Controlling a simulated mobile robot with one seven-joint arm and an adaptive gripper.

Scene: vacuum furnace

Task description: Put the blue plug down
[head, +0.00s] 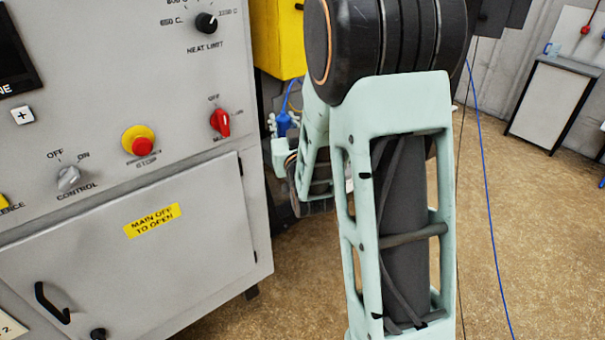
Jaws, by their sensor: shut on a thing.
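The blue plug (284,123) shows small in the gap between the grey cabinet and my arm, with a blue cable rising from its top. My gripper (283,126) is only partly in view, with pale finger parts on both sides of the plug. It is shut on the plug. My large mint-green and black arm links fill the middle of the picture and hide much of what lies behind. What is under the plug is hidden.
The grey control cabinet (100,130) fills the left, with a red-yellow stop button (140,141) and a red switch (221,122). A yellow box (276,40) is behind. A blue cable (486,190) hangs at right. A bench (553,95) stands far right; brown floor is open between.

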